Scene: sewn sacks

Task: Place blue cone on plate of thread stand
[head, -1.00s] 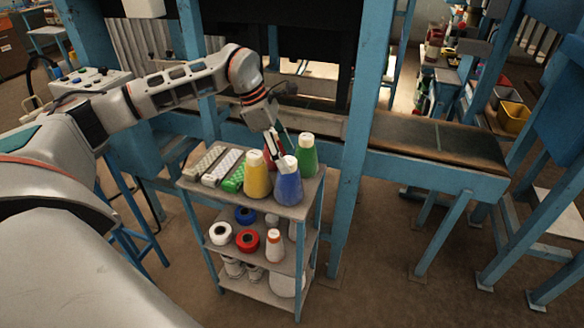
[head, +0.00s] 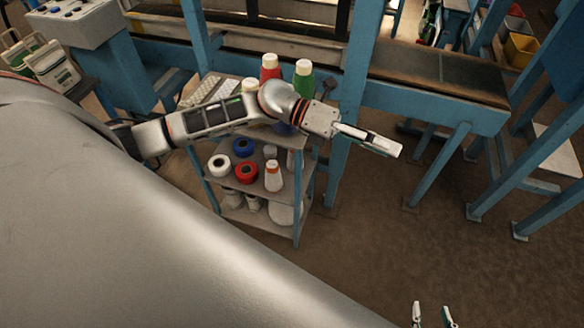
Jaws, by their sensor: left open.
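The blue cone (head: 284,129) is on the top shelf of a small shelf cart. My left arm hides all but a small blue patch of it. My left gripper (head: 391,150) is open and empty, to the right of the cart and clear of it, pointing right. My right gripper (head: 432,315) shows only its two fingertips at the bottom edge, spread apart with nothing between them. I cannot make out a thread stand or its plate.
The shelf cart (head: 297,205) also holds a red cone (head: 270,68), a green cone (head: 303,78), a mostly hidden yellow cone (head: 250,85), and several spools below. A blue frame post (head: 345,120) and conveyor (head: 440,75) stand behind. The floor at lower right is clear.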

